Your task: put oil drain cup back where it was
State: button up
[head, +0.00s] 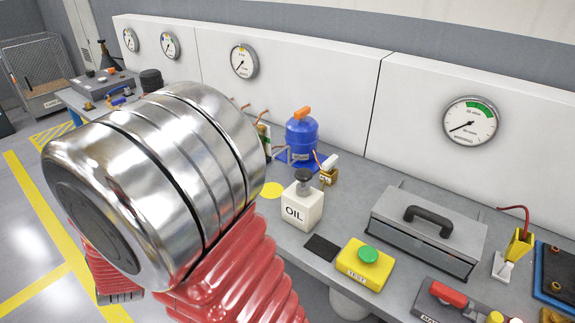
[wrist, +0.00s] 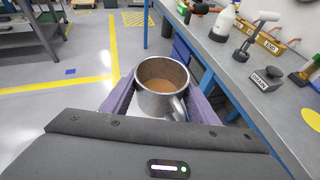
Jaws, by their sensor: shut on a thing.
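The oil drain cup (wrist: 163,101) is a silver metal cup with a handle at its lower right, seen in the wrist view. It stands nearly upright and holds brown liquid. My gripper (wrist: 160,92) is shut on it, with a purple finger on each side. The cup is over the floor, left of the bench edge. On the bench to the right is a dark round spot (wrist: 273,73) beside a label (wrist: 262,84) that seems to read DRAIN. Neither the cup nor my gripper shows in the head view, where my arm fills the left.
The grey bench (wrist: 235,85) has a blue edge. A white bottle (wrist: 222,22) and a yellow tray (wrist: 268,40) stand on it. The head view shows an OIL can (head: 302,208), a blue tank (head: 301,135), a green button box (head: 364,262) and a grey toolbox (head: 425,235).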

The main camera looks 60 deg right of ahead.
jog(key=s+d+r+m+g+h, duration=0.2)
jog(key=d, duration=0.9)
jog(key=s+d+r+m+g+h, duration=0.1)
jog(key=s+d+r+m+h, duration=0.15)
jog(key=d, duration=0.75)
jog(key=s+d+r+m+g+h, duration=0.1)
jog(key=s+d+r+m+g, duration=0.1)
jog(key=d, duration=0.9)
jog(key=s+d+r+m+g+h, duration=0.2)
jog(key=s+d+m+g, duration=0.2)
jog(key=s+d, duration=1.1)
jog(key=s+d+f+m+g, duration=0.1)
jog(key=s+d+f, duration=0.2)
jog(key=s, duration=0.4)
jog(key=s+d+f+m+g, duration=0.1)
jog(key=s+d+f+g, duration=0.1)
jog(key=s, duration=0.5)
jog(key=s+d+f+m+g, duration=0.2)
jog(key=s+d+f, duration=0.2)
jog(key=s, duration=0.4)
jog(key=shift+d, duration=0.8)
jog(key=shift+h, duration=0.25)
jog(key=shift+f, duration=0.1)
jog(key=shift+f, duration=3.3)
